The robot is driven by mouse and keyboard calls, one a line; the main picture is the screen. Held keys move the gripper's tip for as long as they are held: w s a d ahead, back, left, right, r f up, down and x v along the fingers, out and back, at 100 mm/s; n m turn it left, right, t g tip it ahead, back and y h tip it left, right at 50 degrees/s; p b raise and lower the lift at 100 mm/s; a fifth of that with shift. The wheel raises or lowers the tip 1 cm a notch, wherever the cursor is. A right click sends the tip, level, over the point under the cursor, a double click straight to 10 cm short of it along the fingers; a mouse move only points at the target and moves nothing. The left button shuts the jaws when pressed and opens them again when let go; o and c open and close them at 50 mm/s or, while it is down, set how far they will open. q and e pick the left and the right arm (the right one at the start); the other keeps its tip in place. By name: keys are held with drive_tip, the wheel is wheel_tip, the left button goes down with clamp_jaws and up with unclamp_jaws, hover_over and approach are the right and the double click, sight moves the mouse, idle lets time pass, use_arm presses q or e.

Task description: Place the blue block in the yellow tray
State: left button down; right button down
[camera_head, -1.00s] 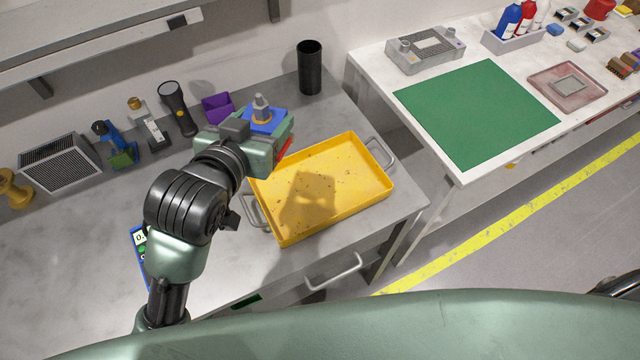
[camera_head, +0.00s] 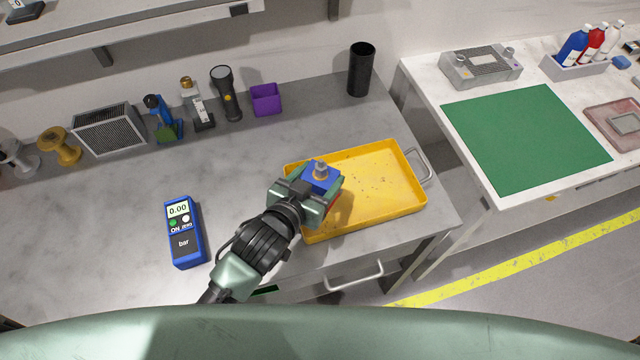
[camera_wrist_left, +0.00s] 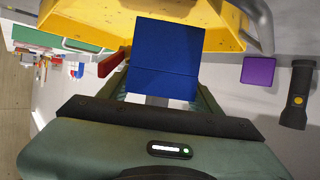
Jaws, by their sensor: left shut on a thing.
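The blue block (camera_head: 320,178) has a metal fitting with a brass ring on its top. My left gripper (camera_head: 322,186) is shut on it, over the left part of the yellow tray (camera_head: 385,190). In the left wrist view the blue block (camera_wrist_left: 163,60) sits between the fingers, with the yellow tray (camera_wrist_left: 85,22) beyond it. A gap between block and tray floor seems to show, but its height is hard to tell. The tray is otherwise empty, with dark specks on its floor. My right gripper is not in view.
A blue pressure gauge (camera_head: 184,232) lies on the grey bench left of my arm. A purple bin (camera_head: 265,99), a flashlight (camera_head: 226,92) and a black cup (camera_head: 361,69) stand along the back. A white table with a green mat (camera_head: 525,138) is at right.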

use_arm(q)
wheel_tip(320, 180, down, 3)
drive_tip(key=shift+f, duration=0.3)
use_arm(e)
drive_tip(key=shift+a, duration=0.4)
use_arm(q)
drive_tip(key=shift+f, duration=0.1)
drive_tip(key=shift+c, duration=1.6)
unclamp_jaws()
drive_tip(key=shift+f, duration=0.15)
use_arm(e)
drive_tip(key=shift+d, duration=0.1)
